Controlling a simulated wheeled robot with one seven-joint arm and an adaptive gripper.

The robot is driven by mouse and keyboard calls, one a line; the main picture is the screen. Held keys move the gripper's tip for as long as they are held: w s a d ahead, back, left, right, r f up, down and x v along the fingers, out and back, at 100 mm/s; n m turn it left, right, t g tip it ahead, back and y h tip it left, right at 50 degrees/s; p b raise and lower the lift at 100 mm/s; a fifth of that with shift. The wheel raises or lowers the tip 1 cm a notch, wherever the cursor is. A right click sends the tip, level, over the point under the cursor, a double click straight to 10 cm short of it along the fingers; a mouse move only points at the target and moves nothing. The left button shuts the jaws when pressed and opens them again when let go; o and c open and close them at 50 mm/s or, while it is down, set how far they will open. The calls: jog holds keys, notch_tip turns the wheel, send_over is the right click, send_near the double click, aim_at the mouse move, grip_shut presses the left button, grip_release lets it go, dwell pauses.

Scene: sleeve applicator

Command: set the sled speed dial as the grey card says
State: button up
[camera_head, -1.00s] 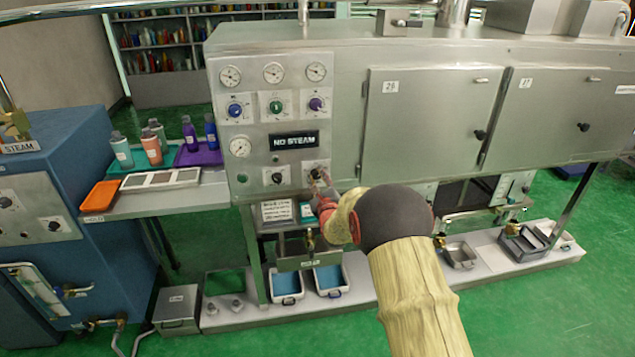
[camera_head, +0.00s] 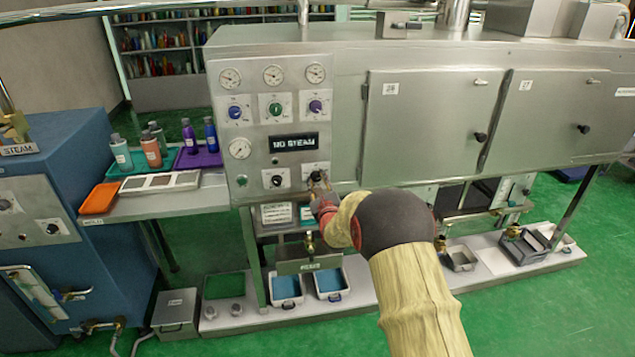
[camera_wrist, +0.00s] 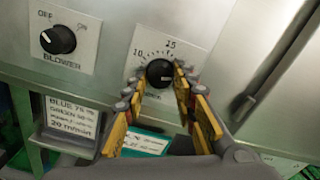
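The sled speed dial is a black round knob (camera_wrist: 160,73) on a pale scale plate (camera_wrist: 150,52) in the wrist view. The scale shows 10 at upper left and 15 or 25 at the top; the pointer's setting is unclear. My gripper (camera_wrist: 159,79) has its yellow-padded fingers spread either side of the knob. The right fingertip is very close to or touching it; a small gap shows at the left. In the head view my gripper (camera_head: 318,186) is at the panel's lower right. A pale card (camera_wrist: 72,118) below reads "BLUE 75" and "20 m/min"; its middle line is unclear.
The BLOWER knob (camera_wrist: 58,40) sits left of the dial. A teal card or label (camera_wrist: 145,143) is below, partly behind my fingers. In the head view the NO STEAM display (camera_head: 293,142) is above, and closed cabinet doors (camera_head: 425,125) are to the right.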

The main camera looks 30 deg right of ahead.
jog(key=o, duration=0.3)
jog(key=shift+r, duration=0.1)
jog(key=shift+o, duration=0.2)
jog(key=shift+s+a, duration=0.1)
jog(key=v, duration=1.1)
jog(key=shift+s, duration=0.35)
jog(key=shift+a, duration=0.1)
